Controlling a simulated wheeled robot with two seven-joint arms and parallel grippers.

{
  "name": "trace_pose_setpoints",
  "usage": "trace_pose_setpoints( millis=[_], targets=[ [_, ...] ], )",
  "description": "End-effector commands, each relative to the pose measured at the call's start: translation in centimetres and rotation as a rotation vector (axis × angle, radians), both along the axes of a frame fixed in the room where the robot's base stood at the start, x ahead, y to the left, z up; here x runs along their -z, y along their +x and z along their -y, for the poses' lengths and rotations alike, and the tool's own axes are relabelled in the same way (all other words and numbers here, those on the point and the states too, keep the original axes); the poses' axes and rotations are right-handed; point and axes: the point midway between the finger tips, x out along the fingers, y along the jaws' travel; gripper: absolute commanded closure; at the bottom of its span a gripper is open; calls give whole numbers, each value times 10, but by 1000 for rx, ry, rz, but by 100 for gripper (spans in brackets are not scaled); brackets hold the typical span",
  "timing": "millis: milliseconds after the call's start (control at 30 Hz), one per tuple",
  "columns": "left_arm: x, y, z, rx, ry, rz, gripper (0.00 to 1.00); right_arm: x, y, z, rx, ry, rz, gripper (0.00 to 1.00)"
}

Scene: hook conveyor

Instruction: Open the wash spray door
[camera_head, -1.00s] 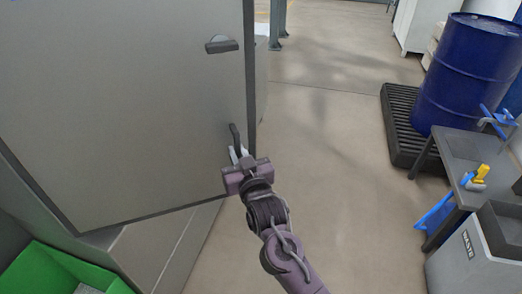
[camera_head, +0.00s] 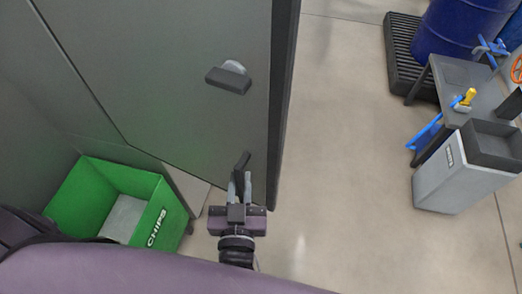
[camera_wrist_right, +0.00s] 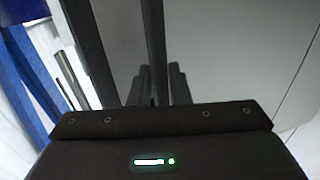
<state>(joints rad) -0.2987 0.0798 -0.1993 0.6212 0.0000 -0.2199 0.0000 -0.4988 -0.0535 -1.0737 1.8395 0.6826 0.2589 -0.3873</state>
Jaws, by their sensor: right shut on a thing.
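The grey door panel (camera_head: 190,105), with a dark right edge, fills the upper left of the head view. I take it as the wash spray door; no label shows. Its dark upright handle (camera_head: 242,161) is low near the right edge. My right gripper (camera_head: 240,182) is shut on the handle's lower part. In the right wrist view, my fingers (camera_wrist_right: 159,86) are around a dark bar (camera_wrist_right: 154,40), which seems to be the handle. My left gripper is not in view.
A green bin marked CHIPS (camera_head: 115,200) stands lower left. A dark latch-like knob (camera_head: 228,80) sits higher on the panel. A grey waste bin (camera_head: 465,170), small table (camera_head: 450,75) and blue drum (camera_head: 460,28) on a black pallet (camera_head: 403,50) are right. The middle floor is clear.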

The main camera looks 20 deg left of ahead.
Motion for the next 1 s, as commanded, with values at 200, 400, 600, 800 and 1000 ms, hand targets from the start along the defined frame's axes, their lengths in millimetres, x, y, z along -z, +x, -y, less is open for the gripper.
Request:
trace_pose_setpoints(
  millis=[200, 400, 600, 800, 1000],
  targets=[
    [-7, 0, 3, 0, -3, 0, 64, -2, -30, -16, -16, 2, 1, 100],
    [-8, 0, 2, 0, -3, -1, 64, -1, -39, -21, -20, 3, 2, 100],
    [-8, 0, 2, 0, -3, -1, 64, -1, -40, -21, -21, 3, 3, 100],
    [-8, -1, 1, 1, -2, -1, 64, -1, -40, -21, -22, 4, 2, 78],
    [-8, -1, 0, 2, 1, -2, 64, 0, -39, -20, -19, 2, 1, 65]
  ],
)
